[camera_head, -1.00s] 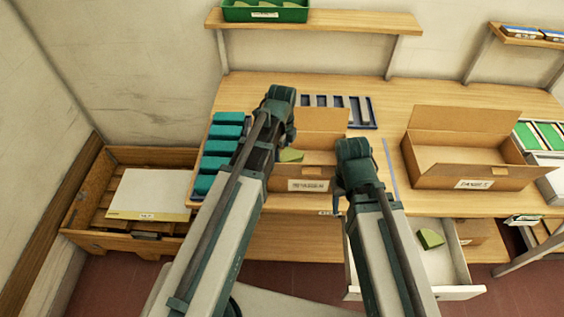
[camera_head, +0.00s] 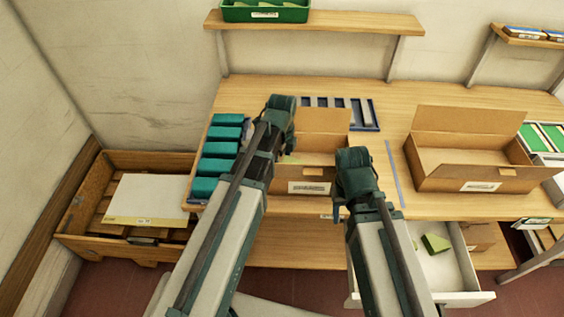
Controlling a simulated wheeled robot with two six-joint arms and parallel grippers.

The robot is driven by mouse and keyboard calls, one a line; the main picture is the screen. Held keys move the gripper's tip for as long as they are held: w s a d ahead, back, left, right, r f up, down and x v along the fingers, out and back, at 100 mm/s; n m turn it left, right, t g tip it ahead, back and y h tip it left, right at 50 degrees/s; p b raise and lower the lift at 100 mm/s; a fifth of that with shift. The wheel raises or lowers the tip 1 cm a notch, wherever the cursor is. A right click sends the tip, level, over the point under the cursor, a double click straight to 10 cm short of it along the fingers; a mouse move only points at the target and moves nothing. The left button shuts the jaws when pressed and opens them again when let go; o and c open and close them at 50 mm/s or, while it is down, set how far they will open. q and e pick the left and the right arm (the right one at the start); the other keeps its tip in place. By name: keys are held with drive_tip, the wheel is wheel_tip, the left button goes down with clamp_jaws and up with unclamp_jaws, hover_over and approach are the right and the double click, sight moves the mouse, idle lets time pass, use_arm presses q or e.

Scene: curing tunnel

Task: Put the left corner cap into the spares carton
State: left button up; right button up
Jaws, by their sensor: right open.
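A green wedge-shaped corner cap (camera_head: 436,243) lies in the open white drawer at the lower right. A second small green piece (camera_head: 290,159) shows at the left carton, mostly hidden by my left arm; I cannot tell if it is held. The left open carton (camera_head: 308,187) and the right open carton (camera_head: 478,185) have labels too small to read surely, so I cannot tell which holds spares. My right gripper (camera_head: 338,211) is open near the left carton's right side, its fingers mostly hidden. My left gripper (camera_head: 280,125) is above the left carton, its fingers hidden.
Teal blocks (camera_head: 222,160) line the table's left edge. A slotted tray (camera_head: 340,112) stands behind the left carton. A green bin (camera_head: 265,11) sits on the shelf. A wooden crate (camera_head: 85,222) stands lower left. The drawer (camera_head: 460,298) juts out below the table.

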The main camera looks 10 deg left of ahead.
use_arm(q)
drive_tip(key=shift+r, duration=0.15)
use_arm(e)
drive_tip(key=shift+r, duration=0.15)
use_arm(q)
wheel_tip(320, 180, up, 12)
drive_tip(key=p, duration=1.2)
use_arm(e)
wheel_tip(320, 180, up, 12)
